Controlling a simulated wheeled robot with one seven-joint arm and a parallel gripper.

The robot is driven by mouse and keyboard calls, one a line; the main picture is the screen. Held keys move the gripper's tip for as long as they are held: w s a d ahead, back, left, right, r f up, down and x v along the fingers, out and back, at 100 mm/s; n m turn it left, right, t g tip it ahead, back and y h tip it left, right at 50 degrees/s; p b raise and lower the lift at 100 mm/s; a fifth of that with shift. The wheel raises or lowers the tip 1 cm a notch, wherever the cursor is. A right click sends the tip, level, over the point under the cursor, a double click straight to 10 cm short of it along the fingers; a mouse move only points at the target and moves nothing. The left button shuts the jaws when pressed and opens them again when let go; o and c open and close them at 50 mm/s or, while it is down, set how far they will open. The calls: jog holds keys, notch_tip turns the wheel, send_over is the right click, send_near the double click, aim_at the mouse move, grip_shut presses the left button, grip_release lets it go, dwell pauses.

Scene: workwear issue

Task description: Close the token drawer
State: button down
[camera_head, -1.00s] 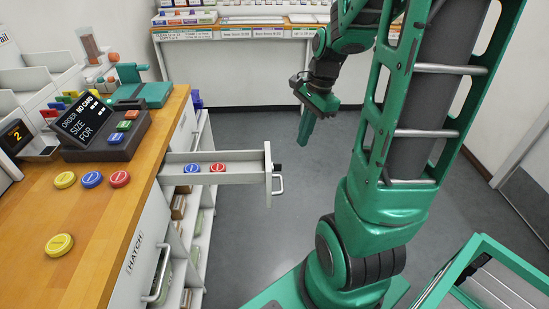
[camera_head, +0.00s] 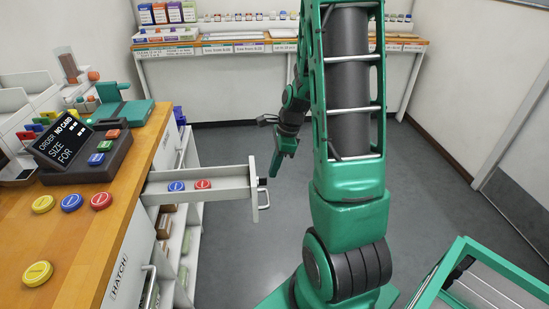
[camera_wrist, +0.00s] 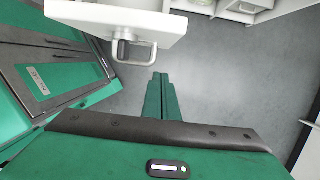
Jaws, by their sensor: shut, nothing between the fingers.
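The token drawer (camera_head: 215,189) is pulled out to the right from under the wooden counter. A blue token and a red token (camera_head: 203,184) lie in it. Its front panel carries a bar handle (camera_head: 264,199), which also shows near the top of the wrist view (camera_wrist: 134,50). My gripper (camera_head: 274,174) points down just to the right of the drawer front, apart from it. In the wrist view the fingers (camera_wrist: 161,80) are together and empty, close to the handle.
The counter (camera_head: 90,245) holds an order terminal (camera_head: 85,150) and several round tokens. A hatch handle (camera_head: 149,287) is below it. A green-framed cart (camera_head: 490,280) stands at lower right. A shelf bench (camera_head: 235,47) lines the back wall.

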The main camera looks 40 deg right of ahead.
jog(key=shift+w+a+f, duration=0.25)
jog(key=shift+w+a, duration=0.35)
jog(key=shift+a, duration=0.3)
jog(key=shift+w+a+f, duration=0.2)
jog(key=shift+w+a, duration=0.4)
jog(key=shift+a, duration=0.25)
